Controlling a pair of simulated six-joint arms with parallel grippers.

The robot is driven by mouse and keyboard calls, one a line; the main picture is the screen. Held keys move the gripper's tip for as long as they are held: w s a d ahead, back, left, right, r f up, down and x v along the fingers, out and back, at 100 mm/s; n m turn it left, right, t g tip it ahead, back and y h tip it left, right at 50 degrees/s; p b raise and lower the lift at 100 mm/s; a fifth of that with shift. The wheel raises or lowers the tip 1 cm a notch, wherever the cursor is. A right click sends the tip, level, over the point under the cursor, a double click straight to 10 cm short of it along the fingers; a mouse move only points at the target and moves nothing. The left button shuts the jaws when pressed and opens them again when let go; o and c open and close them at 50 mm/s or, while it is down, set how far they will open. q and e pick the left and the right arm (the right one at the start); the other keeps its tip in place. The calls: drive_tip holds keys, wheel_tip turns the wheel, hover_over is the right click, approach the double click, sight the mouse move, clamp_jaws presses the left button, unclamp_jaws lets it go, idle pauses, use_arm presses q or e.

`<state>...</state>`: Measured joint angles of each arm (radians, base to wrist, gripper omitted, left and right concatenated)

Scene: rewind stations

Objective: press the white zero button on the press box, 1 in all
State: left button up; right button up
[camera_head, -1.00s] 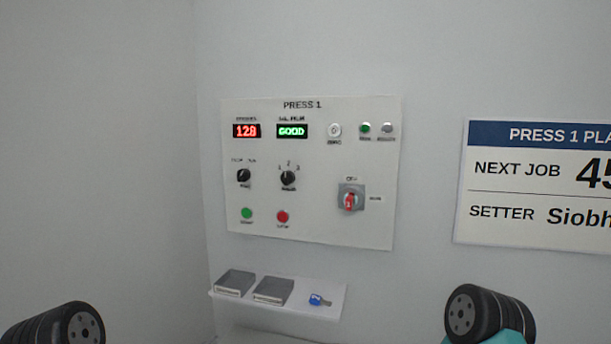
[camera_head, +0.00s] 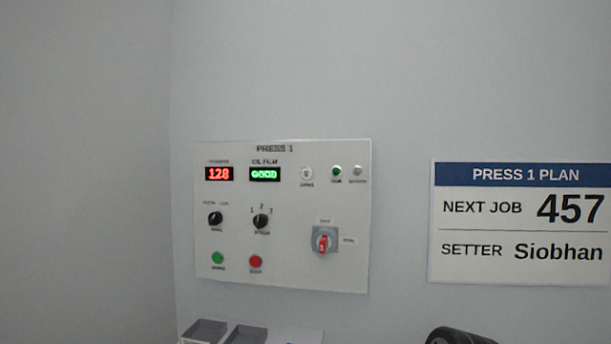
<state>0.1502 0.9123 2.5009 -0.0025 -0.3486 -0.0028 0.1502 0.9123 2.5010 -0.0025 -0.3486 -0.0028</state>
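The press box (camera_head: 285,270) is a white panel labelled PRESS 1 on the wall, left of the picture's middle. The white zero button (camera_head: 306,174) is a small round button in its upper row, right of the green display that reads GOOD (camera_head: 264,174). The red display (camera_head: 219,174) reads 128. Nothing touches the button. A dark rounded part of my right arm shows at the bottom edge, right of the middle. Its gripper fingers are out of sight. My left arm and gripper are not in view.
The panel also has a green lamp (camera_head: 336,172), a grey one (camera_head: 357,171), two black knobs, a green button (camera_head: 218,258), a red button (camera_head: 256,261) and a red-handled switch (camera_head: 323,243). Grey trays (camera_head: 205,331) stand below. A plan sign (camera_head: 518,270) hangs right.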

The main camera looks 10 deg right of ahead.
clamp_jaws()
idle(1.5)
